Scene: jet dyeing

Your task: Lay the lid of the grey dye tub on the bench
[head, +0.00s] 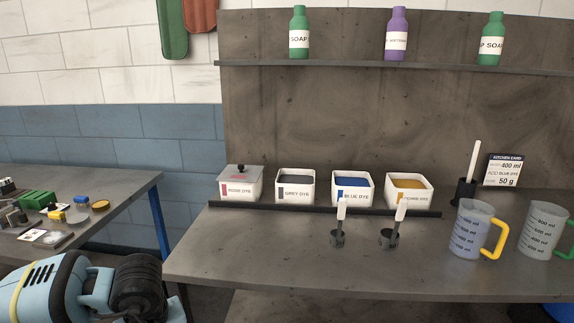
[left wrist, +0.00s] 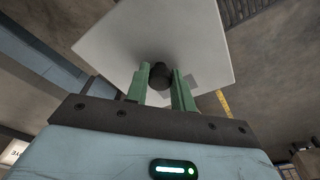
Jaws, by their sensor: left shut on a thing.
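The grey dye tub (head: 295,194) stands on the bench (head: 330,255) without a lid, dark grey dye showing inside. Its lid (left wrist: 195,35), a pale square plate with a black knob (left wrist: 160,75), is in the left wrist view. My left gripper (left wrist: 161,82) is shut on the knob, one green finger on each side. The lid is beyond the fingertips; its height above any surface is unclear. The lid and left gripper do not show in the head view, where only part of my left arm appears at lower left. My right gripper is not in view.
The rose dye tub (head: 240,190) is lidded; the blue (head: 352,195) and ochre (head: 408,197) tubs are open. Measuring jugs (head: 468,235) (head: 541,235) are at right. The bench's front left is clear.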

